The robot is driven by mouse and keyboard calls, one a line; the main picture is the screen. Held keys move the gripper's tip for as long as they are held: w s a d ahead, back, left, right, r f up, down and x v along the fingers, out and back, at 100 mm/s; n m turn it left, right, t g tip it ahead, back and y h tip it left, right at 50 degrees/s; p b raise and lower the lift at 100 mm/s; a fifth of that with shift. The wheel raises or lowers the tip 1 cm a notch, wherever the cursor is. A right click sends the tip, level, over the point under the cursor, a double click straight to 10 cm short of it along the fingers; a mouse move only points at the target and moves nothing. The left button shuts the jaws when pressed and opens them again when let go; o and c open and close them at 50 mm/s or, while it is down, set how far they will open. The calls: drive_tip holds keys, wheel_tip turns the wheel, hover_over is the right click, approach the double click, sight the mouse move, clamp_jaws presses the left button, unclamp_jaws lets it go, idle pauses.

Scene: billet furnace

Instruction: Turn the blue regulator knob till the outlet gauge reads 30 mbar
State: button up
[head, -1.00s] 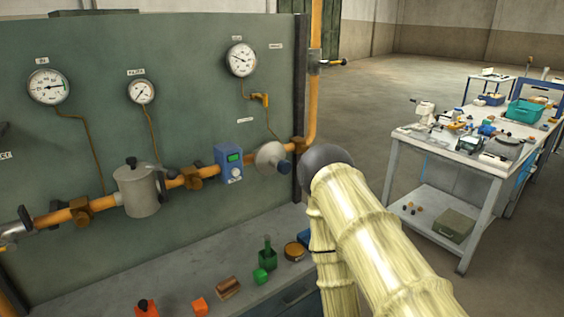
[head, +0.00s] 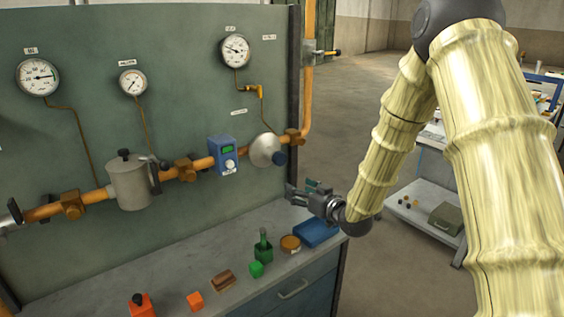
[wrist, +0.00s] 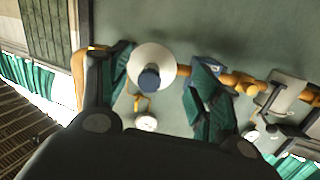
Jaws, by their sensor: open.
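The blue regulator knob (head: 280,158) sits on the front of a silver disc-shaped regulator (head: 263,150) on the orange pipe. In the wrist view the knob (wrist: 149,79) shows in front of the pale disc, between my fingers in the picture. The gauge at upper right (head: 235,51), likely the outlet gauge, has a white dial; its reading is too small to tell. It seems to show in the wrist view (wrist: 146,123), low and upside down. My gripper (head: 300,191) is open and empty, below and right of the knob, apart from it, above the bench.
A blue meter box (head: 223,155) and a grey filter canister (head: 130,181) are on the pipe left of the regulator. Below, the bench (head: 185,276) holds a green bottle (head: 263,246), coloured blocks and a blue tray (head: 316,233). A vertical pipe (head: 308,80) rises at right.

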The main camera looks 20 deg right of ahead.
drive_tip(key=t+y, duration=0.1)
approach(282, 159)
drive_tip(key=shift+n, duration=0.4)
drive_tip(key=p+x, duration=0.3)
drive_tip(key=x, duration=0.7)
drive_tip(key=shift+w+p, duration=0.15)
drive_tip(key=shift+p, duration=0.15)
drive_tip(key=c, duration=1)
